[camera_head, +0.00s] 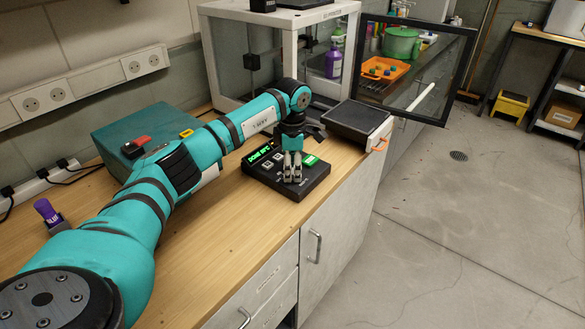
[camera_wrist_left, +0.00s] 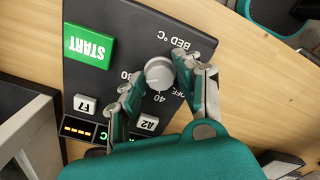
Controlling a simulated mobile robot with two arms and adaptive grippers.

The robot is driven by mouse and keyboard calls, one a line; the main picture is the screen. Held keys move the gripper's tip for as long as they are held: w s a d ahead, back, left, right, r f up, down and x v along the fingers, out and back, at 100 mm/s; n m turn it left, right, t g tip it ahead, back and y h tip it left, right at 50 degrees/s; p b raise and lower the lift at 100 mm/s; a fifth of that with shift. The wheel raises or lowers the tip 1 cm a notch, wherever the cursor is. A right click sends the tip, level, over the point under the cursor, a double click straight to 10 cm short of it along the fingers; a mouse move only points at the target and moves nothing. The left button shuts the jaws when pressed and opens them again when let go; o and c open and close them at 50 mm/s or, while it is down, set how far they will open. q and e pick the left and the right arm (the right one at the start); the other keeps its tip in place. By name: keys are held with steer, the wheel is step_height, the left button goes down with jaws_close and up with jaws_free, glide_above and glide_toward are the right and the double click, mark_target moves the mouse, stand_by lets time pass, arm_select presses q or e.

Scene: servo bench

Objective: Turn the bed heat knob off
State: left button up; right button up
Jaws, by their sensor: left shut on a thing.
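The bed heat knob (camera_wrist_left: 159,73) is a round grey dial on a black control box (camera_head: 258,177), beside the lettering "BED °C". My left gripper (camera_wrist_left: 158,75) is shut on the knob, one finger on each side. In the head view the left gripper (camera_head: 292,178) points down onto the box and hides the knob. The box also has a green START button (camera_wrist_left: 88,48), two pale keys and a lit green display (camera_head: 259,154). My right gripper is not in view.
A white-framed enclosure (camera_head: 212,55) with its dark-framed door (camera_head: 455,70) swung open stands behind the box. A black-topped device (camera_head: 357,120) sits to the right. A teal case (camera_head: 115,139) and a purple object (camera_head: 46,210) are at the left. Wooden bench (camera_head: 225,250) shows in front.

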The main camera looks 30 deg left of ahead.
arm_select(q)
steer(key=shift+r, duration=0.1)
steer(key=n+p, duration=0.1)
steer(key=n, duration=0.2)
steer(key=shift+n, duration=0.9)
steer(key=n+p, duration=0.1)
steer(key=n, duration=0.2)
steer(key=shift+n, duration=0.3)
steer(key=n+p, duration=0.1)
steer(key=n, duration=0.2)
steer(key=shift+n, duration=0.3)
steer(key=n+p, duration=0.2)
steer(key=n, duration=0.4)
steer(key=shift+r+p, duration=0.1)
steer(key=shift+p, duration=0.25)
steer(key=n+p, duration=0.1)
steer(key=n, duration=0.3)
steer(key=shift+n+p, duration=0.3)
steer(key=shift+n, duration=0.6)
